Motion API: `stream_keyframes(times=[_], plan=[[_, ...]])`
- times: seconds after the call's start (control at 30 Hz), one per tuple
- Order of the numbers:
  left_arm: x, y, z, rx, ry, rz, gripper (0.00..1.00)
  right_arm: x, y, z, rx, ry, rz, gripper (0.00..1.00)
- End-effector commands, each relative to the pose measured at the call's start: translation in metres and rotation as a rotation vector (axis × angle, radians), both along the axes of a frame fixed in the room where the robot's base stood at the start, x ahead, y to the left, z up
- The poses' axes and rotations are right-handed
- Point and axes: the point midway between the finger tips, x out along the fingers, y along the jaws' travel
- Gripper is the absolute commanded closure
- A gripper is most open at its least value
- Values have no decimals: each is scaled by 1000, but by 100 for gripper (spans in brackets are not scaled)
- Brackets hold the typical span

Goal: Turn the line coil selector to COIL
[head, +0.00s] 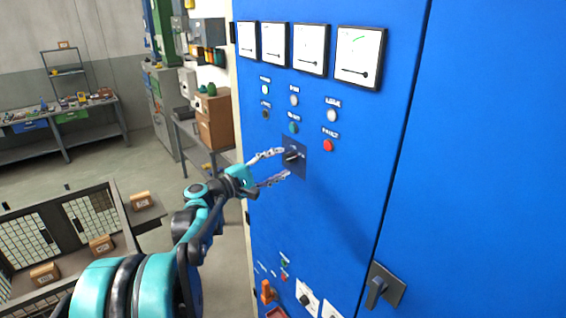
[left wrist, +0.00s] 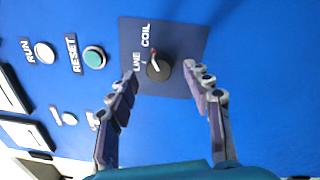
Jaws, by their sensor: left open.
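The line coil selector (head: 291,156) is a small dark knob on a square dark-blue plate on the blue cabinet front. In the left wrist view the knob (left wrist: 159,69) sits on its plate (left wrist: 188,38), with the words LINE and COIL beside it. A small red and white mark shows at the knob's edge towards COIL; I cannot tell surely which position is set. My left gripper (head: 279,165) is open in front of the plate. Its fingers (left wrist: 170,86) are spread on both sides of the knob, apart from it. My right gripper is not in view.
Above the selector are lamps, a green RESET button (left wrist: 94,57), a red FAULT button (head: 328,145) and several meters (head: 358,57). Lower down are a black handle (head: 382,286) and an orange handle (head: 267,291).

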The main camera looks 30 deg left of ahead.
Motion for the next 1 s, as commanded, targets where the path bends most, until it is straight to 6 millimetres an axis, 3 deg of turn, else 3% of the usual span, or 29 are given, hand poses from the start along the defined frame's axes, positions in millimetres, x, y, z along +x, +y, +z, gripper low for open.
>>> stream_keyframes(times=[0.2, 0.43, 0.6, 1.0], plan=[[-47, 19, -3, 0, 1, 5, 50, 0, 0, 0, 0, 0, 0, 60], [-82, 32, -5, 1, 0, 2, 50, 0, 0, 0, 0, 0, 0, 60], [-91, 34, -5, 1, 1, 0, 50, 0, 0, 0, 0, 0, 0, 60], [-91, 35, -5, 1, 1, 0, 50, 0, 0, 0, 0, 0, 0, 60]])
